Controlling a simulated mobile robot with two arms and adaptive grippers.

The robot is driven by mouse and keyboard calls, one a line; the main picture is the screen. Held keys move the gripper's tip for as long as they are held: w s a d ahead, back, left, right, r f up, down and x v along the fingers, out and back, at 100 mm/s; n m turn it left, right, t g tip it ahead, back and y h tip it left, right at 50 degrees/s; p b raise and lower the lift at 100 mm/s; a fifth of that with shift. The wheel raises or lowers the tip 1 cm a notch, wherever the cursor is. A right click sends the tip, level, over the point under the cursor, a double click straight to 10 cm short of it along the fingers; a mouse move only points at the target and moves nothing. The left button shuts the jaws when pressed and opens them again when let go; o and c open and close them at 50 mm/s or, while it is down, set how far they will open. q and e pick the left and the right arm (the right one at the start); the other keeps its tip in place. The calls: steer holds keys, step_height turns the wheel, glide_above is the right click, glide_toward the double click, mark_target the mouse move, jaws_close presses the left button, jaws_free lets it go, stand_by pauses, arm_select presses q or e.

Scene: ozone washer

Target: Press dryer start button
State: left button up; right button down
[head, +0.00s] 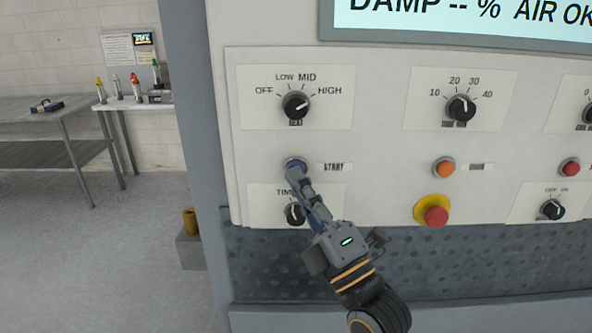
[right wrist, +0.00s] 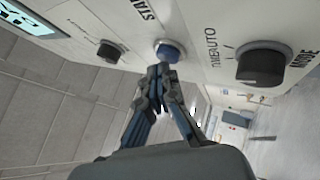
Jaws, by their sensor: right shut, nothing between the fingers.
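The start button (head: 293,161) is a round blue button in a metal ring, left of the START label on the pale control panel (head: 375,165). It also shows in the right wrist view (right wrist: 168,51), on the panel beside the printed label. My right gripper (head: 297,172) is shut and empty, with its fingertips at the button and covering part of it in the head view. In the right wrist view the closed fingertips (right wrist: 162,70) lie right in front of the button; I cannot tell whether they touch it. My left gripper is not in view.
A fan knob (head: 296,105) sits above the button and a timer knob (head: 295,213) below, partly behind my gripper. An orange button (head: 443,167) and a red emergency stop (head: 436,215) are to the right. A display (head: 460,14) is on top. Open floor lies left.

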steer(key=shift+w, duration=0.45)
stand_by(0.3)
steer(key=shift+s, duration=0.9)
steer(key=s+p, duration=0.1)
steer(key=s, duration=0.4)
stand_by(0.4)
stand_by(0.4)
